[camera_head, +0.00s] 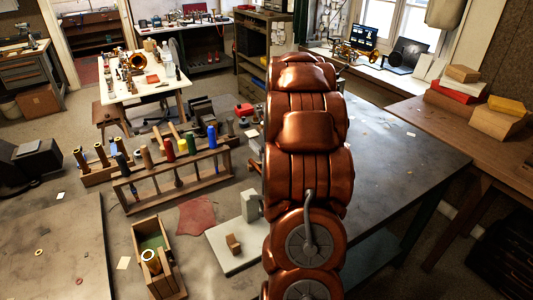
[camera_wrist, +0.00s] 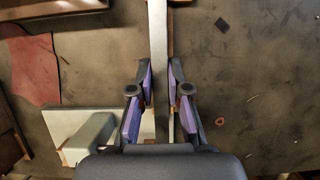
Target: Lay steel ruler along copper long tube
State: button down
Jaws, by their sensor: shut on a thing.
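In the wrist view, my gripper (camera_wrist: 160,88) has its purple-padded fingers shut on a long flat grey strip, the steel ruler (camera_wrist: 158,35). The ruler runs lengthwise up the picture, between the fingers and past the top edge. A thin copper-brown edge (camera_wrist: 171,45) shows close along the ruler's right side; it may be the copper long tube, mostly covered by the ruler. I cannot tell whether they touch. In the head view, my copper-coloured arm hides the gripper, ruler and any tube behind it.
The dark workbench (camera_head: 400,150) has free room right of my arm. On the left stand a wooden rack (camera_head: 175,190) of coloured-handled tools, a wooden box (camera_head: 155,262), a red cloth (camera_head: 197,215) and a pale plate (camera_head: 225,258) with a block. The plate (camera_wrist: 65,128) lies left of my gripper.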

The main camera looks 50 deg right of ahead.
jog(key=shift+f, duration=3.1)
jog(key=shift+p, duration=0.3)
jog(key=shift+f, duration=0.35)
dwell(0.6)
jog(key=shift+r, duration=0.1)
jog(key=shift+r+p, duration=0.65)
jog(key=shift+r, duration=2.8)
